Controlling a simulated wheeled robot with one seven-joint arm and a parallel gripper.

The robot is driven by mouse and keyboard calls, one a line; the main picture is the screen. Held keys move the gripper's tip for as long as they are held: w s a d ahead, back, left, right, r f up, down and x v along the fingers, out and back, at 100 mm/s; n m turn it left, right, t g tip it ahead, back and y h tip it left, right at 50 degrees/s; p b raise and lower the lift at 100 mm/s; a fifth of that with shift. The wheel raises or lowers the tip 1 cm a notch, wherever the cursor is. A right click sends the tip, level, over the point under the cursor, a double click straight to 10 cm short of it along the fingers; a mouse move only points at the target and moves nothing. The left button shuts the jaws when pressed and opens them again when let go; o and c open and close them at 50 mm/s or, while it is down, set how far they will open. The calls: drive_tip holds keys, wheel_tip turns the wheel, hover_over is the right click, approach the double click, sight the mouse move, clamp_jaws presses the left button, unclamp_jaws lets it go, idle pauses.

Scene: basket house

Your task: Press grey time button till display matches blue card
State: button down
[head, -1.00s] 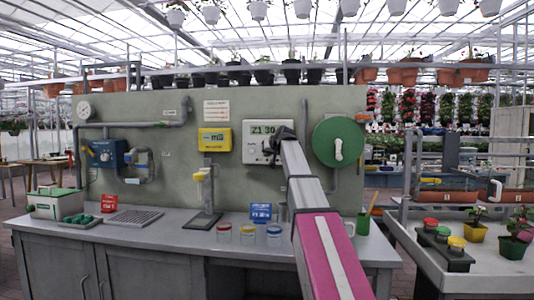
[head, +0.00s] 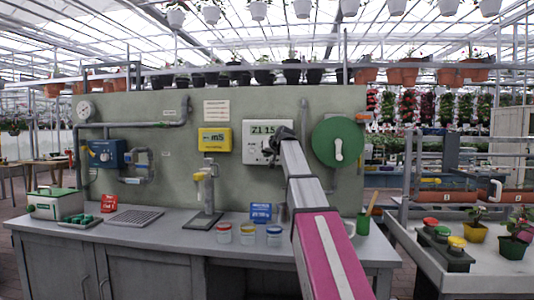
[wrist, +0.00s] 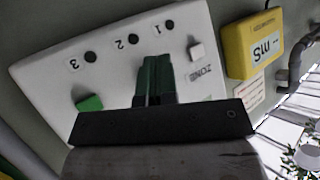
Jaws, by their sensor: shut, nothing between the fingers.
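The white control box (head: 262,143) hangs on the grey-green panel; its display (head: 265,128) appears to read "Z1 15". My gripper (head: 272,150) is at the box's right front, fingers shut and empty. In the wrist view, my gripper (wrist: 155,62) points at the face of the white box (wrist: 112,30), between a pale button marked ZONE (wrist: 197,52) and a green button (wrist: 90,103). The grey time button is not visible; the fingers cover that part of the face. Contact cannot be told. The blue card (head: 261,211) stands on the bench; its text is too small to read.
A yellow box (head: 215,140) is left of the control box, and a green hose reel (head: 338,142) is close on its right. A tap stand (head: 203,195) rises in the middle.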

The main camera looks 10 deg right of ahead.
drive_tip(key=shift+s, duration=0.2)
drive_tip(key=s, duration=0.1)
drive_tip(key=s+a, duration=0.1)
drive_tip(key=s, duration=0.2)
drive_tip(key=shift+s+a, duration=0.3)
idle(0.8)
